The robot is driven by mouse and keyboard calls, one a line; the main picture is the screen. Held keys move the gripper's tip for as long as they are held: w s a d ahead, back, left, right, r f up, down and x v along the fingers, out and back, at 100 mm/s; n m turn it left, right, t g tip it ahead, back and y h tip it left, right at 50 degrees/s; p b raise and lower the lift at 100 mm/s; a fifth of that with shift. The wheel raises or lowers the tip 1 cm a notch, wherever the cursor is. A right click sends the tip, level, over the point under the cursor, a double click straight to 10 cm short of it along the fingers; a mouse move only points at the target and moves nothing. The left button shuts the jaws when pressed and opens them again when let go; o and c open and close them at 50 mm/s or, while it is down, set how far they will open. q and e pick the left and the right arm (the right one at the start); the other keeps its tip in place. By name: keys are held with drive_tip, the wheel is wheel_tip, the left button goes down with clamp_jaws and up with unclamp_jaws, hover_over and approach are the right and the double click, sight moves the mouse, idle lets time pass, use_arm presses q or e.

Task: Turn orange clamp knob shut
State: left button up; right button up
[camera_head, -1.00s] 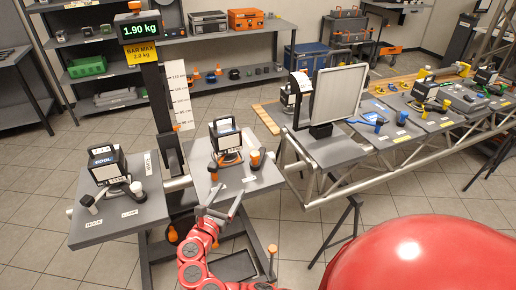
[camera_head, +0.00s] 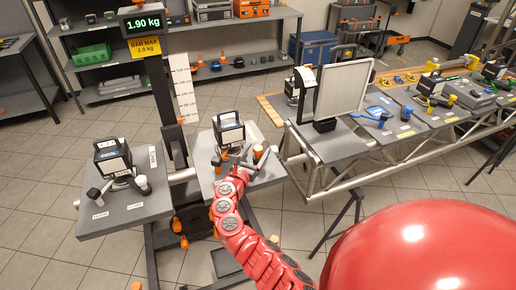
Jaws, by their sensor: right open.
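My right gripper (camera_head: 250,161) is open, with its grey fingers over the right grey plate (camera_head: 268,177) of the stand. The red right arm reaches up to it from the bottom. An orange item with a pale top (camera_head: 258,152) stands on that plate, close beside the fingertips; I cannot tell whether they touch. I cannot tell which is the clamp knob. My left gripper is out of view.
A black-framed lamp-like unit (camera_head: 229,133) stands on the right plate, close to the gripper. A similar unit (camera_head: 112,158) stands on the left plate (camera_head: 130,211). The column's display (camera_head: 144,22) reads 1.90 kg. A truss table (camera_head: 340,146) stands to the right.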

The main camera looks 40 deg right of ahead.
drive_tip(key=shift+w+d+f, duration=0.1)
drive_tip(key=shift+w+d, duration=0.3)
drive_tip(key=shift+d, duration=0.2)
drive_tip(key=shift+c, duration=0.4)
clamp_jaws()
idle(0.8)
